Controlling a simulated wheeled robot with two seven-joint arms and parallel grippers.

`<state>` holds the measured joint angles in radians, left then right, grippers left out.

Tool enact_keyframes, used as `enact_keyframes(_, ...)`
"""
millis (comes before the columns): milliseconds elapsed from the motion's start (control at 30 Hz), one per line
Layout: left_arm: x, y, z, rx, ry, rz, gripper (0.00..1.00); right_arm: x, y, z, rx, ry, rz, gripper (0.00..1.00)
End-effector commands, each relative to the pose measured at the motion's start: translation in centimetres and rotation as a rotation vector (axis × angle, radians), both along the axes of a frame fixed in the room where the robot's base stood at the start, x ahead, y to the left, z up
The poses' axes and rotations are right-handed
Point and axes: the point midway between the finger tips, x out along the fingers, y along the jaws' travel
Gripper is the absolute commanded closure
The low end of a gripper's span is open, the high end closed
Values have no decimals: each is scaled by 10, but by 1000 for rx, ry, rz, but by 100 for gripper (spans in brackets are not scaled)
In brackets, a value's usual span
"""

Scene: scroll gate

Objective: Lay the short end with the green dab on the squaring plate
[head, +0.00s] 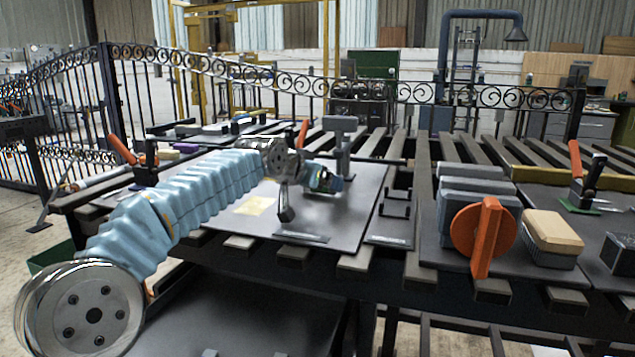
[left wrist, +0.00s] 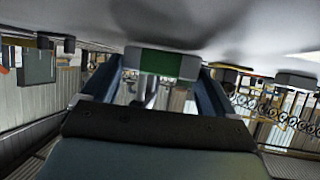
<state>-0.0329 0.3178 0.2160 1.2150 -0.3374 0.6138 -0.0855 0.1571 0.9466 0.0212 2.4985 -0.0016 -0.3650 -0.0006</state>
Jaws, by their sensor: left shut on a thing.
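My left arm comes in from the left in a light blue sleeve, and my left gripper (head: 325,178) is low over the dark plate on the bench. In the left wrist view, the short end with the green dab (left wrist: 160,63) is between the two fingers, with pale ends either side of the green. My left gripper (left wrist: 160,85) is shut on it. In the head view I cannot make out the short end at the gripper. The dark flat plate (head: 335,225), seemingly the squaring plate, lies below. Whether the end touches it, I cannot tell. My right gripper is not in view.
A grey post with a block top (head: 341,135) stands behind my left gripper. A small black rack (head: 395,205) is to its right. Further right are grey blocks with an orange handle (head: 483,235), a tan-topped brush block (head: 552,232) and an orange-handled clamp (head: 577,165).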

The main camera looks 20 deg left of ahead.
Motion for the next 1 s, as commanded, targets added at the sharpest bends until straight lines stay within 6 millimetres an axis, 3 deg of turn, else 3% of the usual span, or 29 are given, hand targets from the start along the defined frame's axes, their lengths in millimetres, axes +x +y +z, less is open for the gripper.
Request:
enact_keyframes(33,0,-1,-8,0,13,-2,59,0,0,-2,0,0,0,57)
enact_keyframes(400,1,-1,-20,1,27,-2,59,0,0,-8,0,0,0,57)
enact_keyframes(800,1,1,-24,0,28,3,59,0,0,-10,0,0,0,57)
enact_keyframes(833,1,1,-24,0,28,3,8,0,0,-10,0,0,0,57)
enact_keyframes(900,1,1,-24,1,28,3,0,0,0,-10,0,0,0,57)
enact_keyframes(1000,1,2,-24,1,29,3,0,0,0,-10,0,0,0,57)
